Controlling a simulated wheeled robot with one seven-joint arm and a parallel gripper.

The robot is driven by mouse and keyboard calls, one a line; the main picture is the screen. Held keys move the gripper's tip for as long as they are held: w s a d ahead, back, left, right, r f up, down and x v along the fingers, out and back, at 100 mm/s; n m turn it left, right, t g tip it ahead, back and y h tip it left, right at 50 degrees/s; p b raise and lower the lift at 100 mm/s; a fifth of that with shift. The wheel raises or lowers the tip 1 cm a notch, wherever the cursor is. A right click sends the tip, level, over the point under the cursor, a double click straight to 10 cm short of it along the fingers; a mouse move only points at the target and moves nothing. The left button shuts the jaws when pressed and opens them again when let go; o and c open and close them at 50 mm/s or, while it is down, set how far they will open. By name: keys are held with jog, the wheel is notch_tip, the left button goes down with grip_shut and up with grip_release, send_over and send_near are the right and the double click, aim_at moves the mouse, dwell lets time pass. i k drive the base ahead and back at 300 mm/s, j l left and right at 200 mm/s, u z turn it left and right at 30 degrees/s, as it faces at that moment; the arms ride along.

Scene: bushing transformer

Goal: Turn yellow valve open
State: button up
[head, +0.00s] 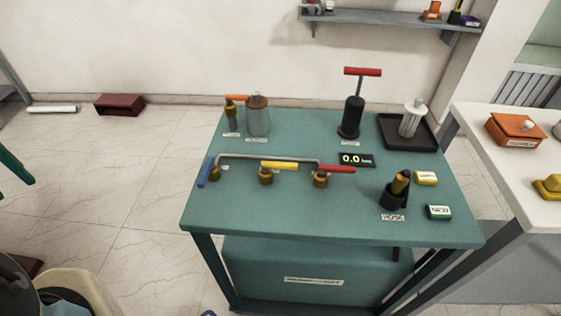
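The yellow valve handle (280,165) sits on a brass valve body (266,178) in the middle of the green table. The handle points to the right, roughly along the grey pipe (270,156) behind it. A valve with a red handle (338,169) stands to its right, its handle also pointing right. A valve with a blue handle (205,172) stands at the left end of the pipe, its handle angled toward the front. My gripper is not in view.
The green table (300,215) also holds a red-handled pump (352,115), a black tray (430,139), a display reading 0.0 (356,160), a hose holder (393,198) and a glass cylinder (257,118). A white table (510,175) stands at right.

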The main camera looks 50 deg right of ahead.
aim_at(265, 166)
jog(key=j+z, duration=0.1)
jog(key=z, duration=0.35)
jog(key=j+z, duration=0.15)
jog(key=z, duration=0.3)
